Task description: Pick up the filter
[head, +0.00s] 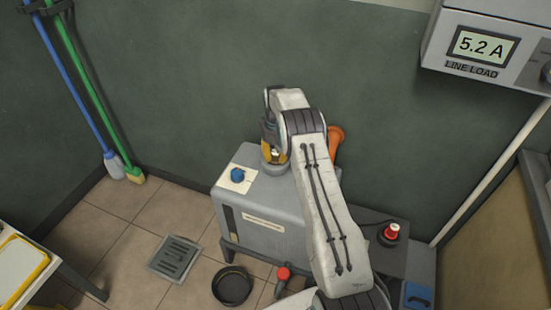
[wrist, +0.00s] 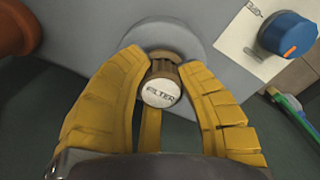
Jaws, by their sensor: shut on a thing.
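The filter (wrist: 160,92) has a round white end marked FILTER and a ribbed brown body. In the wrist view it sits between the yellow fingers of my gripper (wrist: 162,65), which is shut on it. Behind it is a round grey collar (wrist: 191,45) on top of the grey machine; I cannot tell whether the filter is seated in it or lifted clear. In the head view my gripper (head: 274,153) points down over the machine (head: 262,215), and my arm hides part of the machine top.
A blue knob (head: 237,175) on a pale plate sits left of the collar. An orange funnel-like part (head: 335,140) stands behind my arm. A red button (head: 392,231) is at the right. A black pan (head: 232,287) and a drain (head: 175,258) are on the floor.

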